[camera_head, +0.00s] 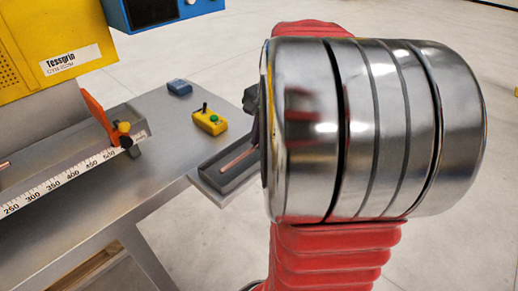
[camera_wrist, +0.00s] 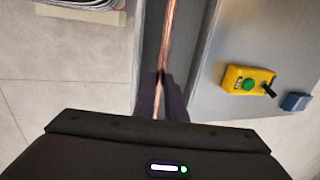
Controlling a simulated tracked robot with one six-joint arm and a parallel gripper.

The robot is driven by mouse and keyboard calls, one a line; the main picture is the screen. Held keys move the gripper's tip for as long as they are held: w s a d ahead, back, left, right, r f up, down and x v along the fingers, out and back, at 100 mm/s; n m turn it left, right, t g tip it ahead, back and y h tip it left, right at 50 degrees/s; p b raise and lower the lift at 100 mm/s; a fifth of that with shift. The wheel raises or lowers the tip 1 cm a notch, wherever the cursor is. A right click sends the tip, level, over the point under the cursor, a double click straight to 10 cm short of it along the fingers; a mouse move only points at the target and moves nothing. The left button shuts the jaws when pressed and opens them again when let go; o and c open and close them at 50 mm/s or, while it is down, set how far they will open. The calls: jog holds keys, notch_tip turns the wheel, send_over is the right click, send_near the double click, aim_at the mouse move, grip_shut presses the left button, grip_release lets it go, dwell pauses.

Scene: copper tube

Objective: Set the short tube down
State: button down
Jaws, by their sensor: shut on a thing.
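The short copper tube (camera_wrist: 170,38) is between the dark fingers of my gripper (camera_wrist: 161,100), which are shut on it. It runs away from the fingers, along the grey tray (camera_wrist: 150,40). In the head view, part of the tube (camera_head: 238,159) shows over or in the narrow tray (camera_head: 208,183) at the bench end. I cannot tell whether it touches the tray floor. My silver and red arm hides most of my gripper and the tube's near end there.
A yellow control box (camera_head: 209,122) with a green button and a blue block (camera_head: 179,88) stand on the bench beside the tray. A ruler (camera_head: 75,176) with an orange stop (camera_head: 99,117) lies left. A coil (camera_wrist: 90,3) is on the floor side. Another copper end (camera_head: 5,165) shows far left.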

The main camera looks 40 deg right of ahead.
aim_at(257, 157)
jog(key=shift+s+x, duration=0.2)
jog(key=shift+x, duration=0.75)
jog(key=shift+s+x, duration=0.2)
jog(key=shift+x, duration=0.7)
jog(key=shift+f, duration=0.15)
jog(key=c, duration=2.1)
grip_release()
jog(key=v, duration=1.2)
